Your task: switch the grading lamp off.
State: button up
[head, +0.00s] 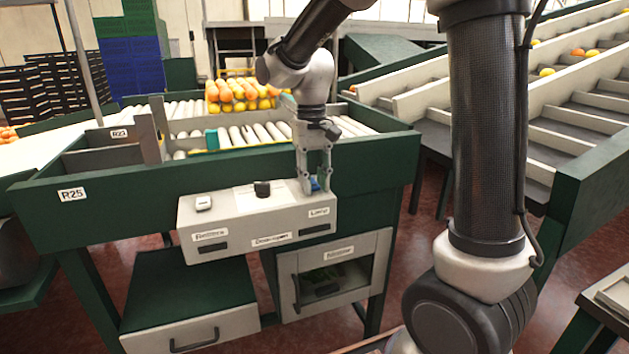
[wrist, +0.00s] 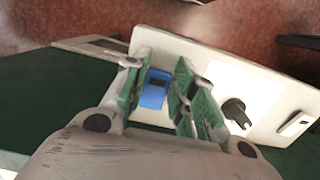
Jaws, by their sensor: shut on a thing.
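A pale control box (head: 236,222) is fixed to the front of the green sorting table. A blue switch (head: 314,185) is on the right end of its top, above a small label that seems to read "Lamp". My gripper (head: 317,180) points down at that end, its fingers around the switch. In the wrist view the blue switch (wrist: 153,90) shows between the two green-padded fingers of my gripper (wrist: 163,68). The fingers partly hide the switch, and I cannot tell its position. The lamp itself is not clearly visible.
A black knob (head: 262,189) and a white switch (head: 203,203) share the box top. The knob also shows in the wrist view (wrist: 236,112). Oranges and lemons (head: 238,95) lie on the rollers behind.

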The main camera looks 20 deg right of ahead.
jog(key=shift+w+r+g, duration=0.15)
jog(key=shift+w+g, duration=0.15)
jog(key=shift+g, duration=0.8)
jog(key=o, duration=1)
jog(key=shift+r, duration=0.1)
jog(key=v, duration=1.1)
jog(key=shift+w+r, duration=0.15)
jog(key=shift+r, duration=0.25)
